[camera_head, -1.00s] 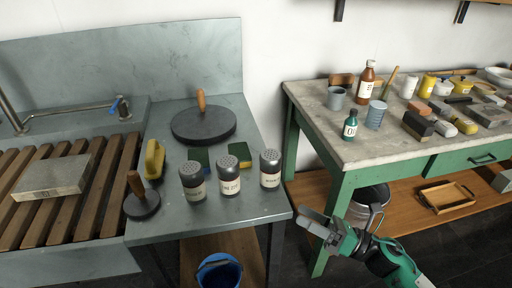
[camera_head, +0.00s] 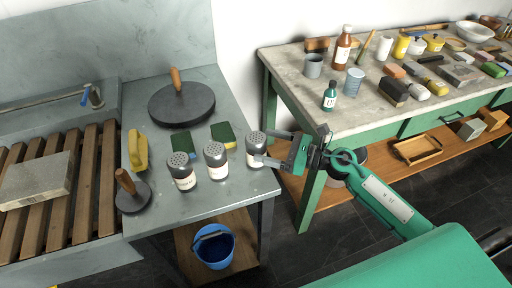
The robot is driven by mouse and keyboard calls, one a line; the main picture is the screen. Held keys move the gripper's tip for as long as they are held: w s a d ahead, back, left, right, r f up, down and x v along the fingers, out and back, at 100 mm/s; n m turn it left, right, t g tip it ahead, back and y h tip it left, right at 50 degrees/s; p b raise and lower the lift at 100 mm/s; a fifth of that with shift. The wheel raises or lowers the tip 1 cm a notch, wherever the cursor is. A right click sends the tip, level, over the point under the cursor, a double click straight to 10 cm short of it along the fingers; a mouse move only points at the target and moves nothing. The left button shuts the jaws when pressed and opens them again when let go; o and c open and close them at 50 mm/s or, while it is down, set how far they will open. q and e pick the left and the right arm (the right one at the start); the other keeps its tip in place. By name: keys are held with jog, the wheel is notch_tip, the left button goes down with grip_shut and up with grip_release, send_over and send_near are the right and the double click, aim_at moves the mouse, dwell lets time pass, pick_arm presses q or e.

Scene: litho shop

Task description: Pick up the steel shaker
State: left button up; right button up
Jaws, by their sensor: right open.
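Three shakers with perforated steel tops and pale labels stand upright in a row on the grey metal counter: a left one (camera_head: 181,172), a middle one (camera_head: 215,161) and a right one (camera_head: 253,146). The label writing is too small to read surely. My right gripper (camera_head: 263,146) is open at the right shaker, reaching in from the right. Its lower finger overlaps that shaker in the picture; I cannot tell whether they touch. My left gripper is not in view.
A yellow brush-like item (camera_head: 138,150) and a small handled disc (camera_head: 133,197) are to the left. A blue bucket (camera_head: 213,251) stands below. The cluttered bench (camera_head: 300,62) is at right.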

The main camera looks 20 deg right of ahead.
aim_at(250, 139)
jog(key=shift+w+a, duration=0.15)
jog(key=shift+a, duration=0.05)
jog(key=w+a+p, duration=0.1)
jog(key=a, duration=0.1)
jog(key=w+a+r+p, duration=0.1)
jog(key=a, duration=0.1)
jog(key=shift+w+r+p, duration=0.1)
jog(key=shift+w+p, duration=0.2)
jog(key=shift+w, duration=0.1)
jog(key=shift+w+a, duration=0.15)
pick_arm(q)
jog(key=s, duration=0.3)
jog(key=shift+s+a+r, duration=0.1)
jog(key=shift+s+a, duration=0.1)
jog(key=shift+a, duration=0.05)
pick_arm(e)
jog(key=c, duration=1.2)
